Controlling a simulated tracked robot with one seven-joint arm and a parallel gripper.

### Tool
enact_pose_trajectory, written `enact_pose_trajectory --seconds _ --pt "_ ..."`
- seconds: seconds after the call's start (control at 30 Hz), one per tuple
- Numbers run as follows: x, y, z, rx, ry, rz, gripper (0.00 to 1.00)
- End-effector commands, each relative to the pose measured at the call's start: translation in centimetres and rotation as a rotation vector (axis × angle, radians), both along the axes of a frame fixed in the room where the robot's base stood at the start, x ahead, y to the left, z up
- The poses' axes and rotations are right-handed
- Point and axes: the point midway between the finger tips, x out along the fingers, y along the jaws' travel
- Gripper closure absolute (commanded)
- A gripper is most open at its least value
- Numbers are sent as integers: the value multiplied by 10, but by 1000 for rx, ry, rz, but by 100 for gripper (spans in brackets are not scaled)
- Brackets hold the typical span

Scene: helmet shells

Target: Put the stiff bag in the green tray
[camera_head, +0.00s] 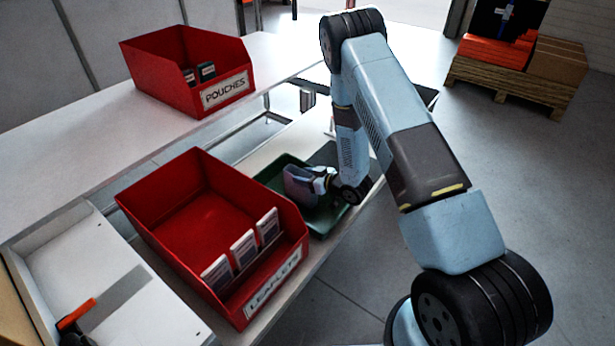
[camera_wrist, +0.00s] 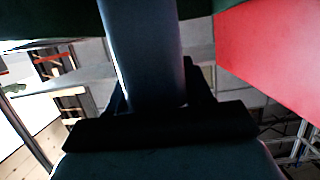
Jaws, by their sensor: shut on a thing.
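The stiff bag (camera_head: 299,186) looks dark grey-purple and is at the green tray (camera_head: 325,224), inside its outline in the head view. I cannot tell whether it touches the tray floor. My gripper (camera_head: 320,183) is shut on the bag, coming from the right. In the wrist view the bag (camera_wrist: 145,55) is a blue-grey slab running up from between the dark fingers of my gripper (camera_wrist: 155,100). A dark green band of the tray (camera_wrist: 50,18) crosses the top there. My arm hides part of the tray's right side.
A red bin labelled LEAFLETS (camera_head: 180,210) stands close left of the tray, with several white cards. A red bin labelled POUCHES (camera_head: 160,62) stands farther back on the white bench (camera_head: 60,140). A white open box (camera_head: 110,290) is at lower left.

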Motion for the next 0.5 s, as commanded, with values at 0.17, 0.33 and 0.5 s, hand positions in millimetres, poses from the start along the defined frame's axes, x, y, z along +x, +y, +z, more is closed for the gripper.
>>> enact_pose_trajectory --seconds 0.17,0.33,0.5 --pt "1 -2 0 0 0 -3 35" --pt "1 -3 0 0 0 -4 24" --pt "1 -3 0 0 0 -5 24"
